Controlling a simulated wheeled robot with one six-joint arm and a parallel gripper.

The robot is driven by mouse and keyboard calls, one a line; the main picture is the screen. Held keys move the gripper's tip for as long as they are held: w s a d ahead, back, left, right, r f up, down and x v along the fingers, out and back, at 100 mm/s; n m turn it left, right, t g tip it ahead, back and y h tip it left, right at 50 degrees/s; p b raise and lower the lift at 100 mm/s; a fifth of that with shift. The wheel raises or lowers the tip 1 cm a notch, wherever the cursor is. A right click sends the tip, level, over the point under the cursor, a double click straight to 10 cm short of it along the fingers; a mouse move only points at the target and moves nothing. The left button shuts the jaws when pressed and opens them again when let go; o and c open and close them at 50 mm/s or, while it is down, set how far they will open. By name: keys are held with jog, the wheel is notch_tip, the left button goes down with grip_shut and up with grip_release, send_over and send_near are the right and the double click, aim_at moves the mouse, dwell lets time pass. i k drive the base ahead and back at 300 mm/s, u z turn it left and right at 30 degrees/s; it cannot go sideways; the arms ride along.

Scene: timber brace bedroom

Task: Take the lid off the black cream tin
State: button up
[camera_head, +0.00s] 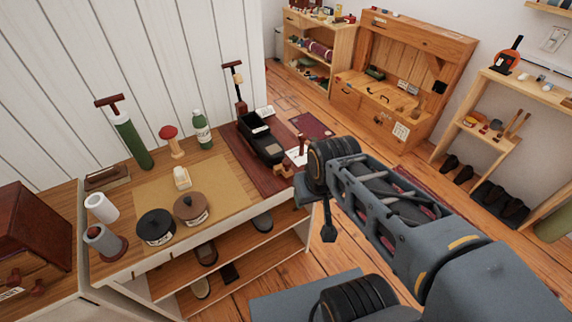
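The black cream tin (155,225) stands upright near the front edge of the wooden bench, on the near left corner of a tan mat. Its round dark lid with a small knob sits on top, and a pale label shows on its side. A similar brown tin (191,207) stands just right of it, close beside it. My gripper (328,236) hangs at the end of my arm, right of the bench and well away from both tins. It is small and dark, and I cannot make out whether its fingers are apart.
A cream block (182,178) sits behind the tins on the mat (226,178). A white roll (101,207) and grey spool (103,241) stand left. A green bottle (202,130) and tall green cylinder (132,142) stand at the back.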

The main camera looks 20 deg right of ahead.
aim_at(156, 223)
jog(key=u, duration=1.45)
jog(key=k, duration=0.6)
jog(key=u, duration=0.65)
jog(key=i, duration=0.95)
jog(key=z, duration=0.55)
